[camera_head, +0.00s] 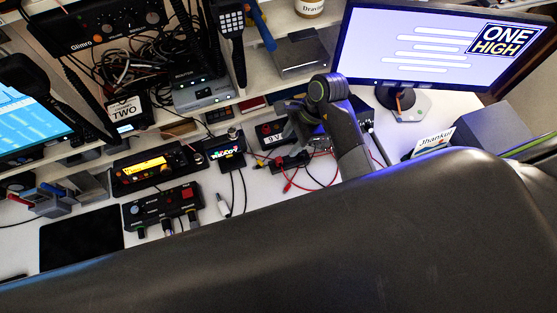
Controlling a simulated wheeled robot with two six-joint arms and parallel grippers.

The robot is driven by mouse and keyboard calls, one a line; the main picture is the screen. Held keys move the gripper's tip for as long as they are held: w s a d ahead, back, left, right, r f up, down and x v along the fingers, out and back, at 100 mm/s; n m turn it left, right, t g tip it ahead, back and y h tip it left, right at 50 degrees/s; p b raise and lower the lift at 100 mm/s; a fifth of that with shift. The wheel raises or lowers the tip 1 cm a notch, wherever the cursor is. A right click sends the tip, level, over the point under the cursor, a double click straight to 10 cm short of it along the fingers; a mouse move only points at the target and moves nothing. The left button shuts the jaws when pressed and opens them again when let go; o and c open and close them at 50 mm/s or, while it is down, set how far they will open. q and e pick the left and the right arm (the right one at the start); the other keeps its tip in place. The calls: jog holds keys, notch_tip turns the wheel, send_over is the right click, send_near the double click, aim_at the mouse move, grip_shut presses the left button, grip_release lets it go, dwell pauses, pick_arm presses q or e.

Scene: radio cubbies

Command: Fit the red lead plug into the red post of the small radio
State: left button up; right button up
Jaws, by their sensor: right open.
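A thin red lead (289,184) lies on the white desk, tangled with a black lead, below my right gripper. Its plug is too small to make out. My right gripper (290,160) is open; its arm comes down over the desk from the upper right. A small black box with a "9 V" label (272,138) stands just left of the gripper, partly covered by it. A small black unit with a coloured display (224,149) stands further left. I cannot tell which is the small radio, and no red post is clear. My left gripper is not in view.
A radio with a yellow display (152,166) and a black control box (162,208) stand at left. A monitor (440,45) stands at upper right. Shelves with cables and devices rise behind. A large dark part of me hides the front. Bare desk shows around the red lead.

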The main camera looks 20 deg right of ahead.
aim_at(281, 159)
jog(key=x, duration=0.3)
jog(key=shift+a+f, duration=0.15)
jog(key=shift+f, duration=0.1)
jog(key=p+x, duration=0.1)
jog(key=x, duration=0.1)
jog(key=p+x, duration=0.1)
jog(key=x, duration=0.1)
jog(key=shift+s+f, duration=0.15)
jog(key=shift+s, duration=0.1)
jog(key=shift+a+f, duration=0.15)
jog(key=shift+f, duration=0.35)
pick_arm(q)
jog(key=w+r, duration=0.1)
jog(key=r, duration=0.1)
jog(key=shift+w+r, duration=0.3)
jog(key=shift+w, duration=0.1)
pick_arm(e)
jog(key=shift+c, duration=0.3)
grip_shut()
